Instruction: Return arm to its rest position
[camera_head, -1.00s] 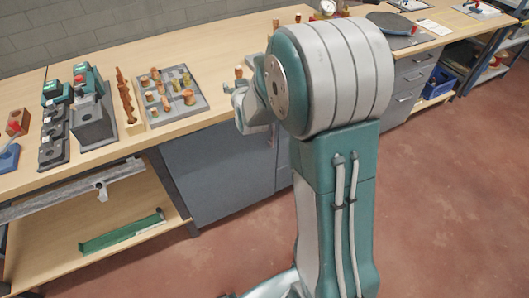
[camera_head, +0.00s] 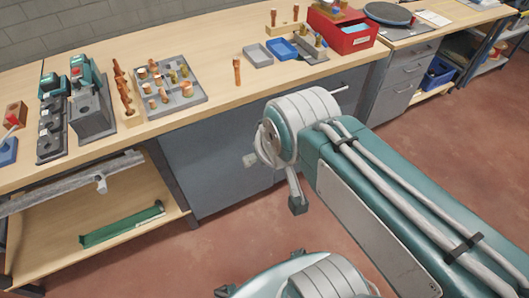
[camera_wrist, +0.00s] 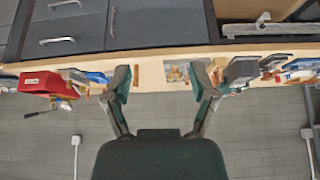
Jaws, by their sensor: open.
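My arm (camera_head: 400,195) now lies low at the right of the head view, its big teal and grey joint (camera_head: 290,125) in front of the bench's cabinet. My gripper shows in the wrist view (camera_wrist: 164,92), its two dark green fingers spread wide apart with nothing between them. In the head view the gripper is mostly hidden behind the arm, and its fingers cannot be made out clearly. The wrist view looks upside down toward the bench and the grey wall.
The wooden bench (camera_head: 215,115) carries a grey tray (camera_head: 195,105) of copper fittings, teal-topped units (camera_head: 90,100) and a lone upright copper piece (camera_head: 237,70). Grey and blue bins (camera_head: 283,50) and a red box (camera_head: 343,35) stand farther right. The reddish floor before the cabinet is clear.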

